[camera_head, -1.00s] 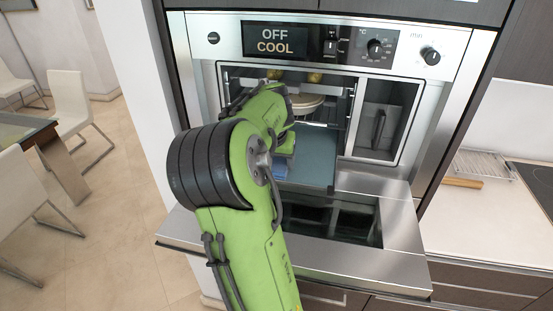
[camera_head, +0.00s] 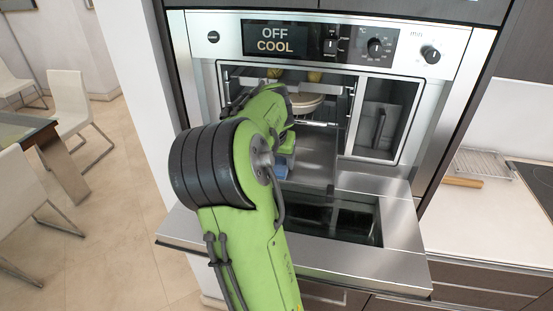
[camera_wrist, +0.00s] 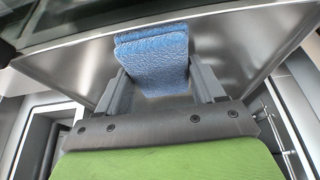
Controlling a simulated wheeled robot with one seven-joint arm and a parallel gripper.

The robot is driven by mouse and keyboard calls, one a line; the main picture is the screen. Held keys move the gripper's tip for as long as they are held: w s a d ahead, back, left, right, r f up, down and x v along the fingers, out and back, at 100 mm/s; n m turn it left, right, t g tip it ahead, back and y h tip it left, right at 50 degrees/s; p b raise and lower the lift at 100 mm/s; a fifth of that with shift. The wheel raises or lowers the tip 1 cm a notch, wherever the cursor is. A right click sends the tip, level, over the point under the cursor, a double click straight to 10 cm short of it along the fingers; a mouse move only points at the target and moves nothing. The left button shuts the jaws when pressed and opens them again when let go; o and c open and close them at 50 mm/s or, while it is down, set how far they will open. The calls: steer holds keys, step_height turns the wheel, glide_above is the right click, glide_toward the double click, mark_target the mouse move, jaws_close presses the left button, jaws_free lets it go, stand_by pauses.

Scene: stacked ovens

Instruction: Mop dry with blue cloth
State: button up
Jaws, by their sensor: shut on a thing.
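My gripper (camera_wrist: 160,84) is shut on the folded blue cloth (camera_wrist: 152,50), which stands up between the two grey fingers in the wrist view. In the head view only a small part of the blue cloth (camera_head: 281,171) shows beside my green wrist. It is over the flat tray-like surface (camera_head: 315,160) at the oven's mouth, which now looks plain grey. In the wrist view the cloth's far end is against or just above a shiny metal surface (camera_wrist: 235,50). I cannot tell whether they touch.
The oven door (camera_head: 350,262) is folded down below the mouth, with a dark glass window. Inside stand a pale round dish (camera_head: 305,104) and yellowish items behind it. The display reads OFF COOL. A counter (camera_head: 490,225) with a rack lies to the right.

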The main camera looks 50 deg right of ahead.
steer(key=shift+f, duration=0.1)
step_height(320, 180, up, 7)
steer(key=p, duration=0.6)
steer(key=shift+r, duration=0.2)
steer(key=shift+f, duration=0.1)
steer(key=shift+f, duration=0.15)
